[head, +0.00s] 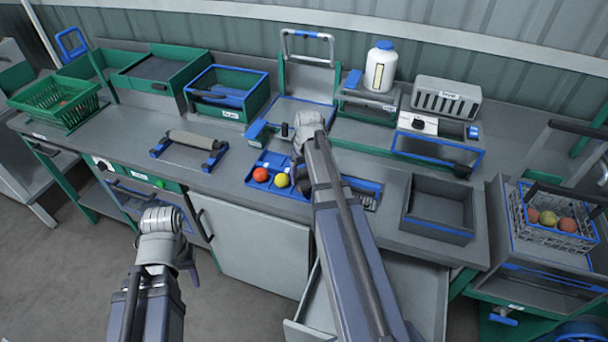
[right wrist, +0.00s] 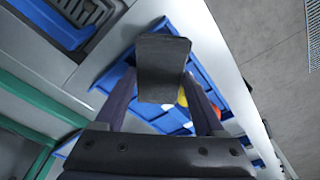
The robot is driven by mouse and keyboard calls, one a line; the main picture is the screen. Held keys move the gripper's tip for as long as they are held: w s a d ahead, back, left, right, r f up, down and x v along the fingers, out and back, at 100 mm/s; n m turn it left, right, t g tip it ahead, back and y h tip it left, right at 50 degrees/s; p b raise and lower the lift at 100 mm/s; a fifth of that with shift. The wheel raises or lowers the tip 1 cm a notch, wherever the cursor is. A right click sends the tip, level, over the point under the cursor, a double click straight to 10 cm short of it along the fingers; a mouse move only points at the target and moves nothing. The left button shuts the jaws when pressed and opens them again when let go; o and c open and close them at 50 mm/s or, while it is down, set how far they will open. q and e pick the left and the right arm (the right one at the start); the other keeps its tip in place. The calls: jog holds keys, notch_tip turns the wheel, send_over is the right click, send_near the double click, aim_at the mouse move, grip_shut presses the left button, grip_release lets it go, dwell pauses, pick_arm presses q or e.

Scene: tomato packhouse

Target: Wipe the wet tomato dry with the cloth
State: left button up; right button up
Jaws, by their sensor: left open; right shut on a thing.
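A blue tray (head: 251,184) on the bench holds a red tomato (head: 260,174) and a yellow tomato (head: 281,180). I cannot tell which is wet. The right wrist view partly shows the yellow tomato (right wrist: 182,98) and red tomato (right wrist: 215,111) behind my fingers. My right gripper (right wrist: 172,100) is shut on a dark grey, block-like piece, apparently the cloth (right wrist: 162,62), above the tray. In the head view my right arm hides its fingers and the cloth. My left gripper (head: 188,265) is open and empty, low in front of the bench cabinets.
A roll on a blue-ended stand (head: 192,138) lies left of the tray. An empty dark grey bin (head: 438,235) stands to the right. A wire basket (head: 550,237) with several tomatoes is at far right. A drawer (head: 420,290) stands open below the bench front.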

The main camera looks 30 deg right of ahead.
jog(key=shift+w, duration=0.1)
jog(key=shift+w+d, duration=0.1)
jog(key=shift+w, duration=0.95)
jog(key=shift+s, duration=0.2)
jog(key=shift+s+a, duration=0.2)
jog(key=shift+s, duration=1.85)
jog(key=shift+w, duration=0.1)
jog(key=shift+w+d, duration=0.2)
jog(key=shift+w, duration=1.95)
jog(key=shift+s, duration=0.1)
